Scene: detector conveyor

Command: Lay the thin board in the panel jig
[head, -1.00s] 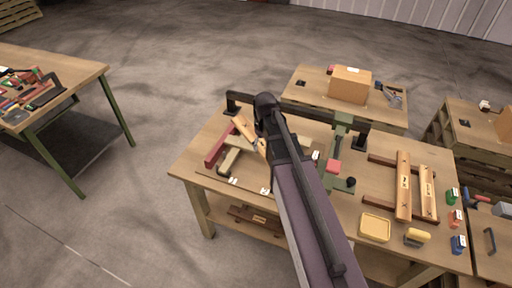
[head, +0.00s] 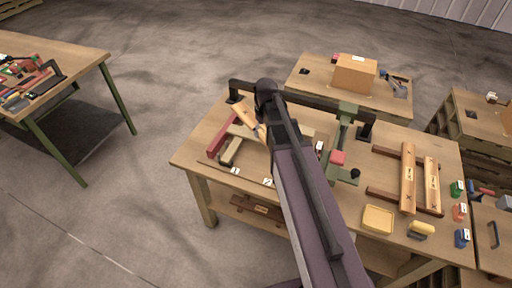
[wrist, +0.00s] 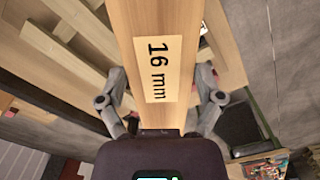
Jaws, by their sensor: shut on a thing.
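My gripper (wrist: 160,100) is shut on a wooden board (wrist: 158,20) with a pale label reading "16 mm"; a finger lies along each long edge. In the head view the board's end (head: 245,117) shows left of my arm, over the left part of the panel jig. The jig has a red fence (head: 222,136), pale bars (head: 230,152) and a green clamp arm (head: 343,128). My arm hides the jig's middle and most of the board. In the wrist view the pale bars lie behind the board. I cannot tell whether board and jig touch.
Two wooden boards (head: 408,178) lie across dark rails (head: 384,194) on the right. A dark beam (head: 300,98) spans the jig's back. A cardboard box (head: 355,74) stands on a bench behind.

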